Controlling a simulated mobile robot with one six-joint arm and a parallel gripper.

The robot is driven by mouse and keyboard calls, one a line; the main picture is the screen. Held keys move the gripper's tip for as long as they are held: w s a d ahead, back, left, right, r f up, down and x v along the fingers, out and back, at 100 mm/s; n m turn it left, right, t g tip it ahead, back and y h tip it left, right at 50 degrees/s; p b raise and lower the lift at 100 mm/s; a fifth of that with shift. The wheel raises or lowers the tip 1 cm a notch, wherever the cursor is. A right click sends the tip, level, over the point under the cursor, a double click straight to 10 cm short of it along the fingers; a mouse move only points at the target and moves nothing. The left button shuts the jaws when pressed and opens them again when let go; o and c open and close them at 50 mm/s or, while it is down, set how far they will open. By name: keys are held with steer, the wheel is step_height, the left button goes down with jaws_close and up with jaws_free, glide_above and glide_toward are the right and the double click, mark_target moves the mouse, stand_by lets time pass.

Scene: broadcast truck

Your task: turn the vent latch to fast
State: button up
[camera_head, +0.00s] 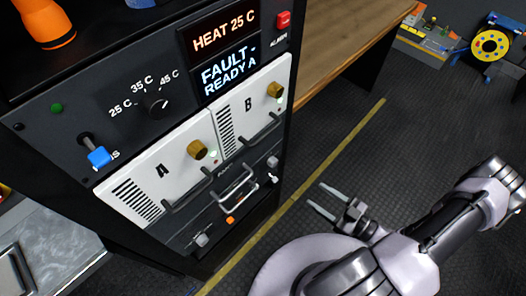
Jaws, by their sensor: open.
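A dark equipment rack (70,140) stands at left. Below its white modules A and B is a low dark panel (215,212) with a metal bar handle (238,198), an orange tab (230,220) and small grey latches at its left (203,240) and right (272,162) ends. Its lettering is too small to read, so I cannot tell which part is the vent latch or how it is set. My gripper (317,196) is open and empty, to the right of the rack and apart from it, with its fingers pointing left toward the low panel.
Module A (145,180) and module B (262,92) have brass knobs and bar handles that stick out. A blue-tipped lever (99,157) and a dial (157,104) sit above. A wooden bench (340,35) is behind. The floor right of the rack (400,140) is clear.

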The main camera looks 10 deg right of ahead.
steer(key=f+m+t+h, duration=0.1)
steer(key=f+m, duration=0.1)
steer(key=m, duration=0.1)
steer(key=b, duration=0.4)
glide_toward(275, 164)
steer(key=shift+m+t, duration=0.3)
steer(key=shift+m, duration=0.1)
steer(key=x, duration=0.5)
steer(key=f+x, duration=0.1)
steer(key=x, duration=0.1)
steer(key=shift+w+a, duration=0.25)
steer(key=shift+w, duration=0.05)
steer(key=shift+w+a+r, duration=0.1)
steer(key=shift+w+a, duration=0.15)
steer(key=shift+w, duration=0.15)
jaws_close()
